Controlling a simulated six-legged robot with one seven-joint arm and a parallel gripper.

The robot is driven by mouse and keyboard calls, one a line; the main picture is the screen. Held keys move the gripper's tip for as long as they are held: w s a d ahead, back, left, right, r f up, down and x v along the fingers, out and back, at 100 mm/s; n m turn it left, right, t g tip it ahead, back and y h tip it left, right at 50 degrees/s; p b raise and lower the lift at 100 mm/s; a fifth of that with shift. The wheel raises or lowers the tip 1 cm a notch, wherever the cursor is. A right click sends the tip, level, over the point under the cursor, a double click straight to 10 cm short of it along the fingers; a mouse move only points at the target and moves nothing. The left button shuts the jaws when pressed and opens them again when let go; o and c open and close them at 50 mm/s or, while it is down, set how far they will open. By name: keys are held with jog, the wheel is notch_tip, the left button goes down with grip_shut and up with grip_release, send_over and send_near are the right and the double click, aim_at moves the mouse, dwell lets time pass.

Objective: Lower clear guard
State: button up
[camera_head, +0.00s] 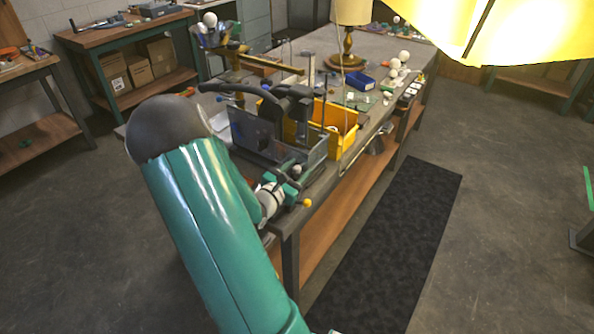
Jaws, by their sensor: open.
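A see-through greyish panel (253,134), which looks like the clear guard, stands upright at the near end of the long workbench (385,50). It is beside a dark machine with a curved black arm (240,89). My gripper (291,177) is small in view at the near bench edge, just below and right of the panel. It looks open and empty, and apart from the panel, though the exact gap is hard to tell. My large teal arm link covers the lower left of the view and hides part of my wrist.
A yellow bin (340,127) stands right behind the machine. A brass lamp (347,50), a blue box (360,81) and several white bulbs (403,56) are farther along the bench. A yellow shade (500,28) fills the upper right. A dark mat (400,240) lies on open floor.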

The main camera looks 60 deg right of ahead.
jog(key=w+a, duration=0.2)
jog(key=a, duration=1.1)
jog(key=shift+a, duration=0.35)
jog(key=shift+r, duration=0.1)
jog(key=a+r+m+t+y, duration=0.2)
jog(key=a+r+m+y, duration=0.2)
jog(key=a, duration=0.8)
jog(key=w+a+r+m+t+y, duration=0.1)
jog(key=a+r+m+t+y, duration=0.2)
jog(key=a, duration=0.9)
jog(key=w+a+r+m+t+y, duration=0.1)
jog(key=a+r+m+t+y, duration=0.2)
jog(key=a+r+m+y, duration=0.4)
jog(key=a+r+y, duration=0.3)
jog(key=a, duration=0.1)
jog(key=shift+a+r+y, duration=0.2)
jog(key=shift+a+y, duration=0.2)
jog(key=shift+c, duration=1)
jog(key=shift+d, duration=0.1)
